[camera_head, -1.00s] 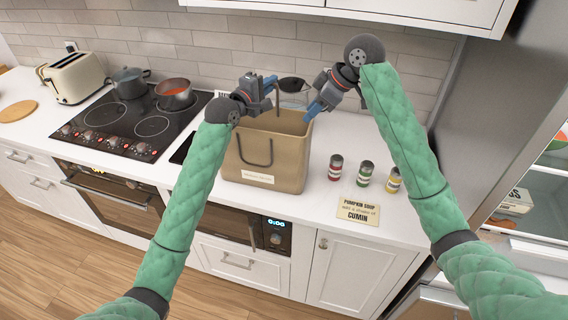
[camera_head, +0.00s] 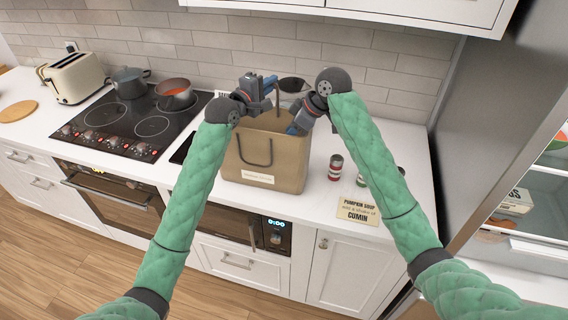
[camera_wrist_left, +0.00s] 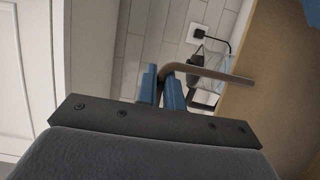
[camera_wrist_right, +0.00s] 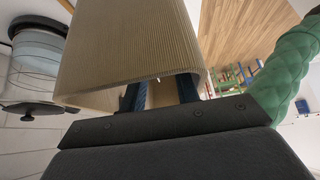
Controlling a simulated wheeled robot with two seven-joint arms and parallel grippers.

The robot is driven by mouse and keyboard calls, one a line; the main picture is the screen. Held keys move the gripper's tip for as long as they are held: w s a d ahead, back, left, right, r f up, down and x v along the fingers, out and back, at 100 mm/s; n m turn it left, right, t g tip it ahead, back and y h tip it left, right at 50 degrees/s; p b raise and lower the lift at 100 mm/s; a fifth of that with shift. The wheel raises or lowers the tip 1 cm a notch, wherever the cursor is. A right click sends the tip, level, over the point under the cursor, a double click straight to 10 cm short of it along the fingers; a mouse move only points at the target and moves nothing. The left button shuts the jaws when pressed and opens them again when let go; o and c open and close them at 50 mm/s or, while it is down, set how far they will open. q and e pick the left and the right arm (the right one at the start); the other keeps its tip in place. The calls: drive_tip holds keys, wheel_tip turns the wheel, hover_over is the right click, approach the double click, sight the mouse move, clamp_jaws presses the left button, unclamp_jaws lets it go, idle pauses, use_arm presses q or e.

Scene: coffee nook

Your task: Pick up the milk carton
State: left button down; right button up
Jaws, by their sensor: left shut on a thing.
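No milk carton is clearly visible; the inside of the brown paper bag (camera_head: 275,165) is mostly hidden. My left gripper (camera_head: 270,82) is above the bag's back left rim. In the left wrist view my left gripper (camera_wrist_left: 166,88) is shut on a brown bag handle (camera_wrist_left: 215,73). My right gripper (camera_head: 293,128) is at the bag's right rim, its fingertips partly hidden by the bag. In the right wrist view my right gripper (camera_wrist_right: 161,93) has its blue fingers apart at the bag's mouth, beside the ribbed bag wall (camera_wrist_right: 125,50).
A glass jug (camera_head: 294,86) stands behind the bag. An open fridge (camera_head: 520,225) is at the right.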

drive_tip(key=shift+x, duration=0.9)
clamp_jaws()
